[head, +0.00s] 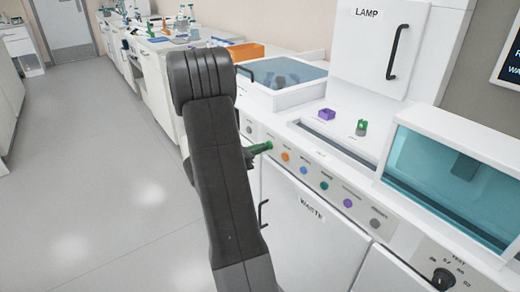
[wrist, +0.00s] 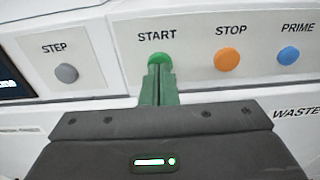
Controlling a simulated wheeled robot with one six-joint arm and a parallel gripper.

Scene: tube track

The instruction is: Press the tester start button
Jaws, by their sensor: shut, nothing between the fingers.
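The green START button (wrist: 160,60) is on the sloped white front panel in the wrist view, under the label START. My gripper (wrist: 160,72) has green fingers, shut and empty, and their tips overlap the lower part of that button in the picture. I cannot tell whether they touch it or stop just short. In the head view my gripper (head: 268,146) points right at the panel, and its tip lies left of the orange button. The START button does not show clearly there, hidden by or behind the gripper.
The grey STEP button (wrist: 66,73) is left of START; the orange STOP button (wrist: 227,60) and blue PRIME button (wrist: 288,55) are to the right. A WASTE door (head: 315,215) is below the panel. A purple block (head: 327,114) and green piece (head: 361,127) sit on the counter above.

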